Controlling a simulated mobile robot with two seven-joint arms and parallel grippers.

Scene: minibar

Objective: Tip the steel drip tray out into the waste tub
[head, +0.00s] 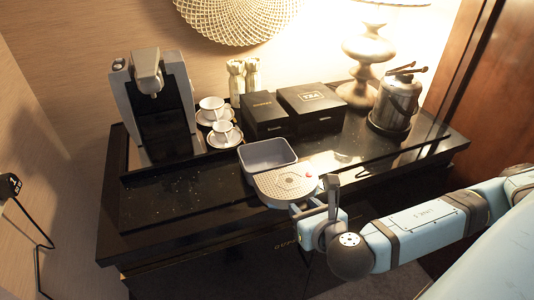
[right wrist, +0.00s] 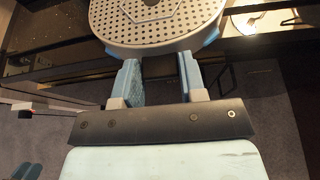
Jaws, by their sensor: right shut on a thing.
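The steel drip tray (head: 284,187) is a round-fronted grey plate with rows of holes. It looks about level at the front edge of the counter, just in front of the waste tub, and I cannot tell how high it is. A small red spot shows on its right side. My right gripper (head: 318,207) is shut on the tray's near edge. In the right wrist view the fingers (right wrist: 161,62) meet the tray (right wrist: 150,33) at its near rim. The waste tub (head: 268,153) is a grey, open rectangular box on the counter. My left gripper is not seen.
A coffee machine (head: 157,103) stands at the left on the dark counter (head: 165,208). Cups on saucers (head: 225,135), two black boxes (head: 312,106), a lamp (head: 368,60) and a steel ice bucket (head: 396,104) stand behind. The counter's front left is clear except for pale specks.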

